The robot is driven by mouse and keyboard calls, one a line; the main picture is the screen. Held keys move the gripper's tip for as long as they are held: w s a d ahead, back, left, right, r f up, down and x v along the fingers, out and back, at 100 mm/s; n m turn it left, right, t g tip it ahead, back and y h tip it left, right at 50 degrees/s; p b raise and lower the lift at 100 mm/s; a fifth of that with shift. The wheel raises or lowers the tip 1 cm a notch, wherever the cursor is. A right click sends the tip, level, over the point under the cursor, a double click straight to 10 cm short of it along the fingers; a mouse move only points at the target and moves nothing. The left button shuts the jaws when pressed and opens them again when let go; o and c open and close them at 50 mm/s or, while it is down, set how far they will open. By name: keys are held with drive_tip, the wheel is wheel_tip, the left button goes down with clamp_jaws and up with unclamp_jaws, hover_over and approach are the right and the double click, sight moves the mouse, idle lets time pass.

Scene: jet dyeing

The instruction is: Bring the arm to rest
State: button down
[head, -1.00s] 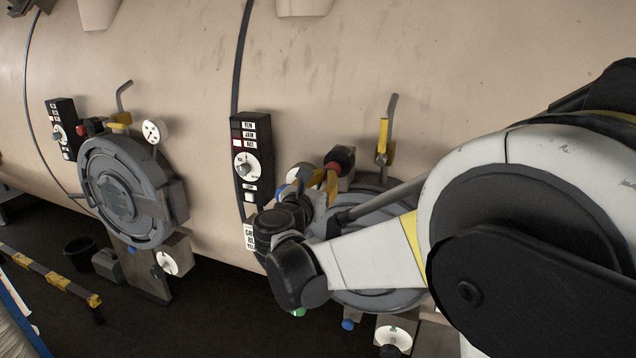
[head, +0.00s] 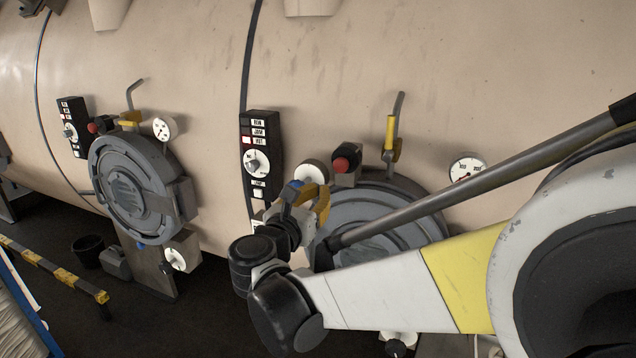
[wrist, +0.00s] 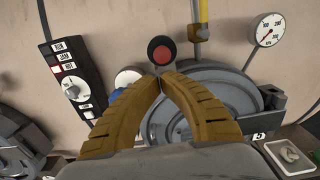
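My gripper (head: 318,190) is in front of the right round door of the big beige vessel, with its two yellow-brown fingers raised. In the wrist view my gripper (wrist: 160,82) has its fingertips together and nothing shows between them. The tips appear just below the red button (wrist: 161,50) in that view; I cannot tell the distance to it. The red button (head: 346,160) also shows in the head view, on a dark box above the door. My arm stretches from the lower right, bent at the elbow.
The right door (head: 375,215) is partly hidden by my arm. A control panel (head: 262,158) with a dial is left of it, and a gauge (head: 467,168) right of it. A second door (head: 130,190) is farther left. A yellow-black rail (head: 55,268) and bucket (head: 86,251) stand at lower left.

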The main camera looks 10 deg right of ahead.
drive_tip(key=s+d+f+m+g+y+b, duration=0.25)
drive_tip(key=s+d+f+m+b, duration=0.2)
drive_tip(key=s+f+m, duration=0.35)
drive_tip(key=s+d+f+m+g+y+b, duration=0.25)
drive_tip(key=s+f+m+b, duration=0.3)
drive_tip(key=f, duration=0.45)
drive_tip(key=s+a+f+m+g+y+b, duration=0.1)
drive_tip(key=s+a+f+m+y+b, duration=0.1)
drive_tip(key=s+f+m, duration=0.4)
drive_tip(key=s+a+f+m+g+y+b, duration=0.1)
drive_tip(key=s+a+f+m+y+b, duration=0.1)
drive_tip(key=s+f+m+b, duration=0.3)
wheel_tip(320, 180, down, 3)
drive_tip(key=s+m+y, duration=0.1)
drive_tip(key=s+m, duration=0.1)
drive_tip(key=m, duration=0.2)
drive_tip(key=shift+s+a+r+y, duration=0.15)
drive_tip(key=shift+a+y, duration=0.15)
